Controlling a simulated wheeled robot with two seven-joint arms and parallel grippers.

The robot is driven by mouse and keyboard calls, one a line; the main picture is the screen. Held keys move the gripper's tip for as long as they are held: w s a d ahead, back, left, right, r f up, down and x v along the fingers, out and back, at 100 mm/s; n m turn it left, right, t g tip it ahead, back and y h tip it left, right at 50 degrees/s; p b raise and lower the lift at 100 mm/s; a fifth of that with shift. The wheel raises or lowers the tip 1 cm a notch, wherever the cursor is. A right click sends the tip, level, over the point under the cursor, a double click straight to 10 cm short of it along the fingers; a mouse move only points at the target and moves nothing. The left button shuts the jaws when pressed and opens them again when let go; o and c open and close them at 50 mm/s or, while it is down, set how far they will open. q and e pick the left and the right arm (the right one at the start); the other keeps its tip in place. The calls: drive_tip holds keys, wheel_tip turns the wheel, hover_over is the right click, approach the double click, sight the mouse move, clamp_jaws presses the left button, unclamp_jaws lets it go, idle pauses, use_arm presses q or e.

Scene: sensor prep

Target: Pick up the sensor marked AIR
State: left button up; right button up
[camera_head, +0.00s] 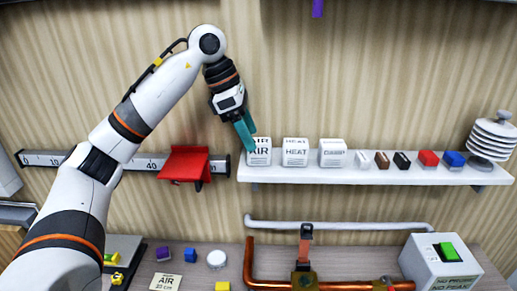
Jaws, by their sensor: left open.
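The white sensor block marked AIR (260,155) stands at the left end of a white wall shelf (370,177). My left gripper (246,136), with teal fingers, is open and points down at the block's upper left corner. Its fingertips overlap the block's top edge in the picture; I cannot tell whether they touch it. A similar white block marked HEAT (295,153) stands just to the right. A third white block (333,153) follows, its label too small to read surely. My right gripper is not in view.
Small coloured blocks, including a red one (428,158), and stacked white discs (492,135) fill the shelf's right. A red bracket (184,164) sits on the wall rail to the left. Below are a copper pipe (249,265), a card reading AIR (166,282) and a green-button box (440,262).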

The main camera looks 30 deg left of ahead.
sight(256, 141)
use_arm(q)
drive_tip(key=shift+w+d+f, duration=0.1)
drive_tip(key=shift+w+f, duration=0.15)
drive_tip(key=shift+f, duration=0.05)
drive_tip(key=p+x, duration=0.2)
drive_tip(key=x, duration=0.2)
drive_tip(key=shift+w+d, duration=0.15)
drive_tip(key=shift+f, duration=0.3)
drive_tip(key=shift+w, duration=0.1)
drive_tip(key=shift+c, duration=0.8)
drive_tip(key=c, duration=0.9)
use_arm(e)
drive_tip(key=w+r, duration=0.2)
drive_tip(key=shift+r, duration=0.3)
